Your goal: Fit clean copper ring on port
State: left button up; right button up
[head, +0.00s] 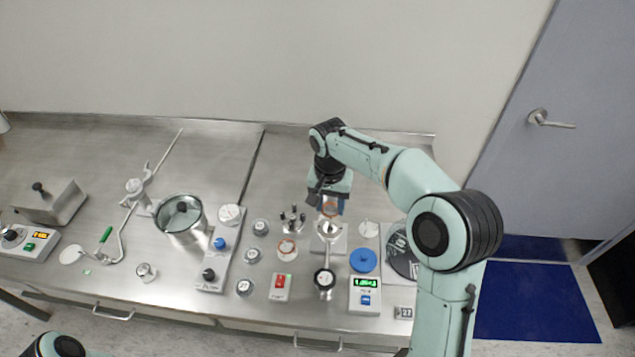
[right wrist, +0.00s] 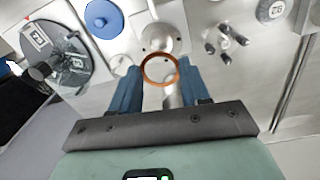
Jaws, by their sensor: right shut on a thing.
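My right gripper (head: 331,205) is shut on a copper ring, which is small and partly hidden by the fingers in the head view. In the right wrist view, the copper ring (right wrist: 145,75) sits between the blue fingertips of my right gripper (right wrist: 160,75). The metal port (head: 328,230) stands on a grey plate just in front of the gripper. In the right wrist view, what looks like the port's round flange (right wrist: 155,36) lies just beyond the ring. The ring appears apart from it, though the height gap is hard to judge. My left gripper is out of view.
A second copper-coloured ring (head: 287,256) lies on the bench left of the port. A holder with upright pegs (head: 292,222), a blue disc (head: 363,260), a green-lit readout box (head: 365,296) and a red-switch box (head: 281,287) crowd the port. The rear bench is clear.

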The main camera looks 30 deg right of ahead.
jog(key=shift+s+f+b, duration=0.3)
jog(key=shift+f+b, duration=0.15)
jog(key=shift+f, duration=0.35)
notch_tip(320, 180, down, 3)
jog(key=shift+w+f+b, duration=0.1)
jog(key=shift+f+b, duration=0.1)
jog(key=shift+b, duration=0.65)
jog(key=shift+f, duration=0.55)
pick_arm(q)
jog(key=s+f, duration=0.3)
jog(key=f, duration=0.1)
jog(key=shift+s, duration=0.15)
pick_arm(e)
jog(key=shift+w, duration=0.1)
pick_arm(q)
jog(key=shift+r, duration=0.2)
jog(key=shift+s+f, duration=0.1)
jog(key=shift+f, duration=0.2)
pick_arm(e)
jog(key=shift+f, duration=0.6)
jog(key=o, duration=1.1)
jog(key=shift+s, duration=0.2)
jog(key=shift+a, duration=0.1)
